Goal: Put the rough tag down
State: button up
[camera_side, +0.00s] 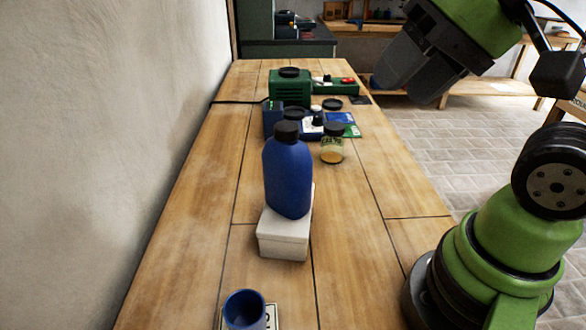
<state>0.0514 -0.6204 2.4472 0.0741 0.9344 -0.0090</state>
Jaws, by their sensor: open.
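My gripper (404,90) is at the upper right, raised and tilted, over the floor side of the bench. It is open, and I see nothing between its fingers. No thing is clearly recognisable as the rough tag. A pale flat plate with a dark border (271,318) lies at the near edge, partly under a blue cup (245,310) and cut off by the frame. A small dark flat piece (360,100) lies near the far right edge of the bench. I cannot tell whether either is the tag.
A blue bottle (288,178) with a black cap stands at a white box (284,238) mid-bench. Behind are a jar (332,146), a blue-green card (346,124) and a green machine (290,90).

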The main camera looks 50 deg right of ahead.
jog(key=w+d+f+m+g+y, duration=0.1)
jog(key=w+d+f+m+y, duration=0.1)
jog(key=w+f+m+y, duration=0.25)
jog(key=w+d+f+m+g+y, duration=0.1)
jog(key=w+d+f+m+g, duration=0.15)
jog(key=w+m, duration=0.4)
jog(key=w+d+f+m+t, duration=0.2)
jog(key=d+f+m, duration=0.1)
jog(key=f, duration=0.2)
jog(key=w+d+f+m+t+y, duration=0.1)
jog(key=w+d+f+m+t, duration=0.1)
jog(key=f, duration=0.4)
jog(key=w+d+f+m+t, duration=0.2)
jog(key=w+d+f+m, duration=0.1)
jog(key=d+f+m, duration=0.1)
jog(key=shift+w+d+f+m+t+y, duration=0.1)
jog(key=shift+d+f+m+t+y, duration=0.1)
jog(key=shift+f+m, duration=0.25)
jog(key=shift+w+d+f+m+t+y, duration=0.1)
jog(key=shift+f+m+t, duration=0.05)
jog(key=shift+f+m, duration=0.25)
jog(key=x, duration=0.9)
jog(key=shift+w+a+f, duration=0.15)
jog(key=shift+w+f, duration=0.05)
jog(key=shift+f, duration=0.2)
grip_shut()
